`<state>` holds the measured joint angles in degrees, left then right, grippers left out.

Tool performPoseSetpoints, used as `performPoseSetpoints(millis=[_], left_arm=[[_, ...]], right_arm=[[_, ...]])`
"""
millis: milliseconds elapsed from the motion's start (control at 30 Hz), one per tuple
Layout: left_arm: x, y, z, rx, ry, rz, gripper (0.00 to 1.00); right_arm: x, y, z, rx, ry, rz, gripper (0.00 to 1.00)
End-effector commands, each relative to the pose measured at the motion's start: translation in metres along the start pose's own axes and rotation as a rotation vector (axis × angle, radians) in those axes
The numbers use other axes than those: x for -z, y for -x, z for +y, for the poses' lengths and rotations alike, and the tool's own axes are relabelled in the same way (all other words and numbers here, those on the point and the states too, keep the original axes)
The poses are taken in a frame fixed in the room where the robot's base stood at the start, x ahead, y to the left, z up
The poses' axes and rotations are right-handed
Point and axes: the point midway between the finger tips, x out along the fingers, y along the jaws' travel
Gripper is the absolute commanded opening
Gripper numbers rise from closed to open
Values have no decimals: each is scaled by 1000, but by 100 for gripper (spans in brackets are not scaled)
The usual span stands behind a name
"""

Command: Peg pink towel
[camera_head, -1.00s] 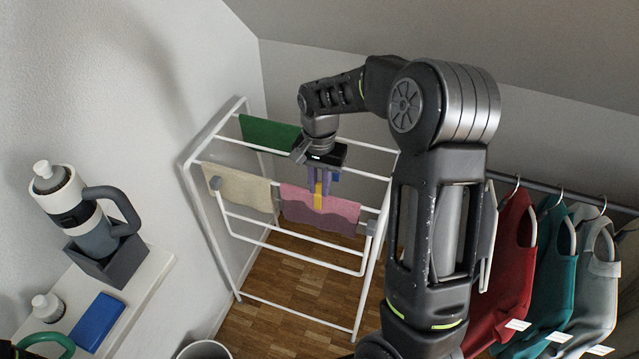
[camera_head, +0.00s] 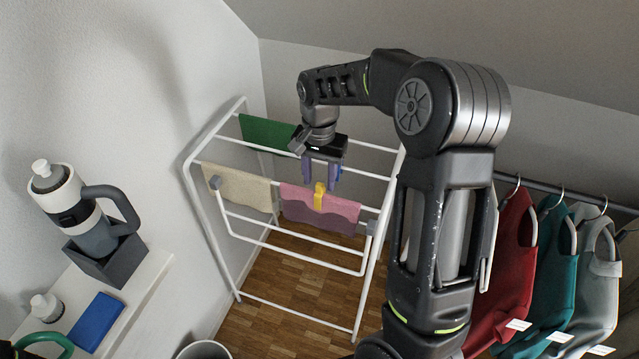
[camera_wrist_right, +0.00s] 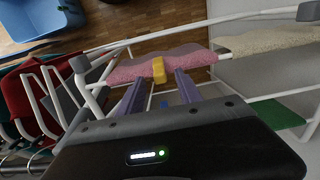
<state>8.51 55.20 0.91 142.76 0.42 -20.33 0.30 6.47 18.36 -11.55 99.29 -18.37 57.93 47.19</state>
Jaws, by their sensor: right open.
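The pink towel (camera_head: 338,212) hangs over a bar of the white drying rack (camera_head: 222,240). A yellow peg (camera_head: 319,196) sits on the towel's top edge at the bar, and it also shows on the pink towel in the right wrist view (camera_wrist_right: 159,70). My right gripper (camera_head: 321,180) is just above and behind the peg, with its purple fingers apart and nothing between them. In the right wrist view the open fingers (camera_wrist_right: 160,90) point toward the peg and lie clear of it. My left gripper is not in view.
A beige towel (camera_head: 238,188) and a green towel (camera_head: 268,133) hang on the same rack. Clothes on hangers, including a red one (camera_head: 505,262), are at the right. A shelf with a bottle (camera_head: 82,212) and a blue box (camera_head: 96,321) is at the left.

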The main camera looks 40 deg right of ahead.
Motion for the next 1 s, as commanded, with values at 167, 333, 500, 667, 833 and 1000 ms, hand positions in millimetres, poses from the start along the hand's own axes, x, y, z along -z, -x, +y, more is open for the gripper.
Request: performPoseSetpoints(millis=[167,333,500,667,833,1000], left_arm=[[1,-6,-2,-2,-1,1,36],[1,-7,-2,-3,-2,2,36],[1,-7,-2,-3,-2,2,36],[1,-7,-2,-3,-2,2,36],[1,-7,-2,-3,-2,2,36],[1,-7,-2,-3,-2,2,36]], right_arm=[[0,30,-1,3,0,3,42],[0,50,0,1,0,1,42],[0,55,0,0,0,-1,42],[0,55,0,0,0,-1,42],[0,55,0,0,0,-1,42],[0,54,0,0,0,-1,42]])
